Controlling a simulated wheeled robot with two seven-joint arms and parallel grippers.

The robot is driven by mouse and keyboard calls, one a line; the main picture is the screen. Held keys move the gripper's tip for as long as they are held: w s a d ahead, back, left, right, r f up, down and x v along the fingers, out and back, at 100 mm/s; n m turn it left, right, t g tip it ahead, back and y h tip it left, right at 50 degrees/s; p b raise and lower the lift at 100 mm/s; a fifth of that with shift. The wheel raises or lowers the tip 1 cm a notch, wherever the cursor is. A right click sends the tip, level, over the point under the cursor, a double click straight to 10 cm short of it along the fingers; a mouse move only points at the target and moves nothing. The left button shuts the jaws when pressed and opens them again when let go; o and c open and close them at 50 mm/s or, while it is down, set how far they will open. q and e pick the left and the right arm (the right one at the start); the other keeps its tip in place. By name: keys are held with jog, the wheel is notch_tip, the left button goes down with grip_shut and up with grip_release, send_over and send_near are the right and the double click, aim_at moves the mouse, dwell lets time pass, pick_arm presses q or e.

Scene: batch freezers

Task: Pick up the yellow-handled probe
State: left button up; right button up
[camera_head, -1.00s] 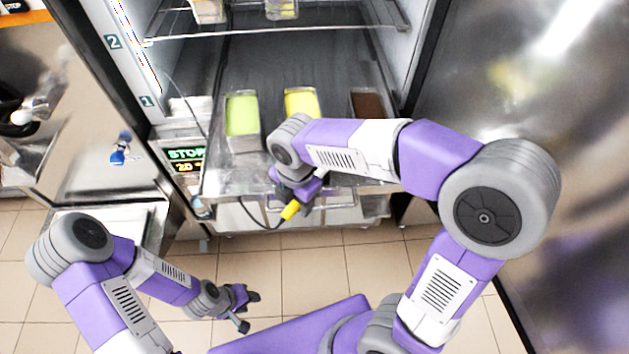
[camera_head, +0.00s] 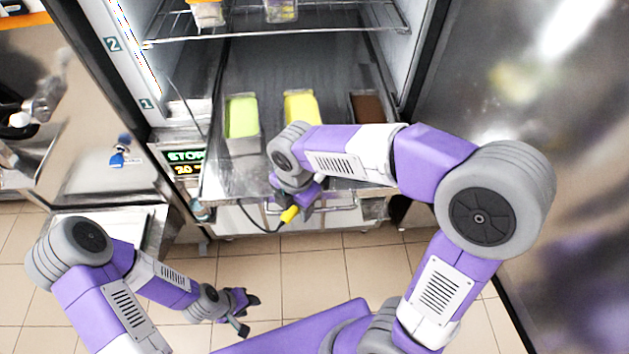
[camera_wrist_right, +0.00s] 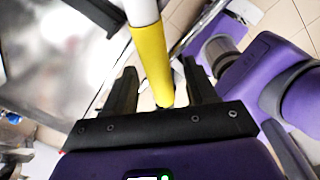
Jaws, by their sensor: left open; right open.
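The yellow-handled probe (camera_head: 289,214) hangs at the front of the freezer's lower shelf, with a dark cable looping off to its left. In the right wrist view its yellow handle (camera_wrist_right: 152,62) lies between the two black fingers, with a white section above it. My right gripper (camera_head: 300,205) is at the probe, and in its wrist view (camera_wrist_right: 160,88) the fingers are apart on either side of the handle. Part of this gripper is hidden by its own wrist in the head view. My left gripper (camera_head: 248,312) is open and empty, low above the floor at the left.
A lower shelf (camera_head: 225,180) holds tubs of green (camera_head: 241,118), yellow (camera_head: 301,108) and brown (camera_head: 367,108) contents. A wire shelf (camera_head: 280,34) is above. A lit display (camera_head: 186,162) is on the left. A steel door (camera_head: 530,110) stands at right. The tiled floor (camera_head: 310,270) in front is clear.

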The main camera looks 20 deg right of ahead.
grip_shut()
dwell(0.3)
